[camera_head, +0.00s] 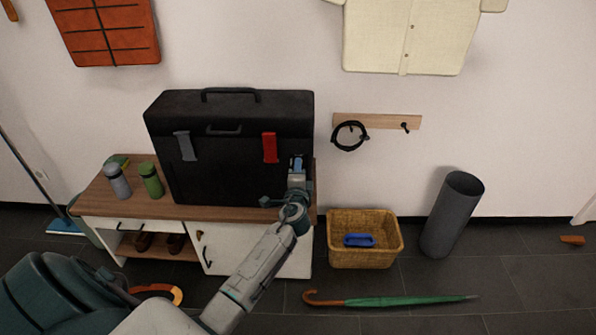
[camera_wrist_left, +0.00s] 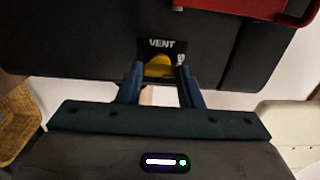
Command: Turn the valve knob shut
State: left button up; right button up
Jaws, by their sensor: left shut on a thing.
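A large black case (camera_head: 228,110) stands upright on the wooden top of a low cabinet. My left gripper (camera_head: 297,165) is at the right part of the case's front, below and right of the red latch (camera_head: 270,148). In the left wrist view, the yellow valve knob (camera_wrist_left: 158,67) sits in a dark panel marked VENT on the case (camera_wrist_left: 90,45). The fingers of my left gripper (camera_wrist_left: 160,78) are shut on the knob, one on each side. The knob's turn angle cannot be told. In the head view my gripper hides the knob. My right gripper is not in view.
A grey bottle (camera_head: 118,181) and a green bottle (camera_head: 151,180) stand left of the case on the cabinet (camera_head: 130,211). A wicker basket (camera_head: 363,257), a dark cylinder (camera_head: 452,215) and a green umbrella (camera_head: 400,300) are on the floor to the right.

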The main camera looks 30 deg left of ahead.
pick_arm(q)
jog(key=shift+f, duration=0.1)
jog(key=o, duration=1)
jog(key=v, duration=1.1)
